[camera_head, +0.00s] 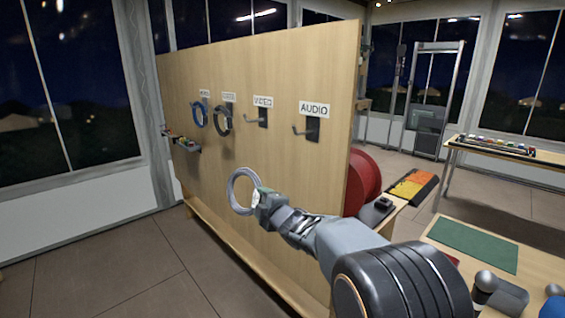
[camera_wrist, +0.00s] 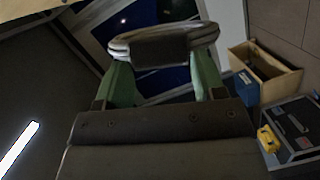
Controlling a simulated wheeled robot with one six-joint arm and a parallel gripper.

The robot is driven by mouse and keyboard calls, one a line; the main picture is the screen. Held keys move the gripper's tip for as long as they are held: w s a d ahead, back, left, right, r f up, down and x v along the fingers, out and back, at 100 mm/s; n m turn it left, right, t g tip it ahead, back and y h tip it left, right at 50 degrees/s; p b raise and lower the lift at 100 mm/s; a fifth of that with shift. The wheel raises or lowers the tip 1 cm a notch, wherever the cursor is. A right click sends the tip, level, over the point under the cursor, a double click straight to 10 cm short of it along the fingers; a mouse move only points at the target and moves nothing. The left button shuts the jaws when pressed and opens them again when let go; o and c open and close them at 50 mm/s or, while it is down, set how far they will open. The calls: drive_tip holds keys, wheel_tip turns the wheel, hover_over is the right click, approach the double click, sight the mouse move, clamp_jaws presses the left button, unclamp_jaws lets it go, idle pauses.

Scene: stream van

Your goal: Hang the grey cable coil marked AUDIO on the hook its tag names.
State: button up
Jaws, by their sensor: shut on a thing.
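The grey cable coil (camera_head: 239,191) is in my gripper (camera_head: 258,197), held in front of the wooden board, below and left of the AUDIO hook. In the wrist view the coil (camera_wrist: 163,40) lies across the green fingertips of my gripper (camera_wrist: 160,62), with a dark band or tag between them; no writing on it is legible. The AUDIO hook (camera_head: 304,130) is at the right of the board under a white AUDIO label (camera_head: 314,109) and is empty. The VIDEO hook (camera_head: 254,120) to its left is also empty.
The wooden board (camera_head: 290,70) also holds a blue coil (camera_head: 200,114) and a dark coil (camera_head: 222,121) on hooks further left. A red reel (camera_head: 362,180) stands behind the board's right edge. A table with a green mat (camera_head: 473,243) is at the lower right.

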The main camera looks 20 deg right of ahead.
drive_tip(key=s+d+r+n+t+h, duration=0.1)
drive_tip(key=s+d+r, duration=0.15)
drive_tip(key=r, duration=0.55)
drive_tip(key=s+d+r+t+h, duration=0.1)
drive_tip(key=s+d+r+h, duration=0.15)
drive_tip(key=r, duration=0.55)
drive_tip(key=w+d+f+p, duration=0.2)
drive_tip(key=w+d+p, duration=0.2)
drive_tip(key=d, duration=0.9)
drive_tip(key=shift+w+d+y, duration=0.35)
drive_tip(key=shift+w, duration=0.6)
drive_tip(key=shift+f, duration=0.1)
drive_tip(key=o, duration=1)
drive_tip(key=shift+c, duration=0.2)
drive_tip(key=shift+o, duration=1.4)
drive_tip(key=shift+f, duration=0.15)
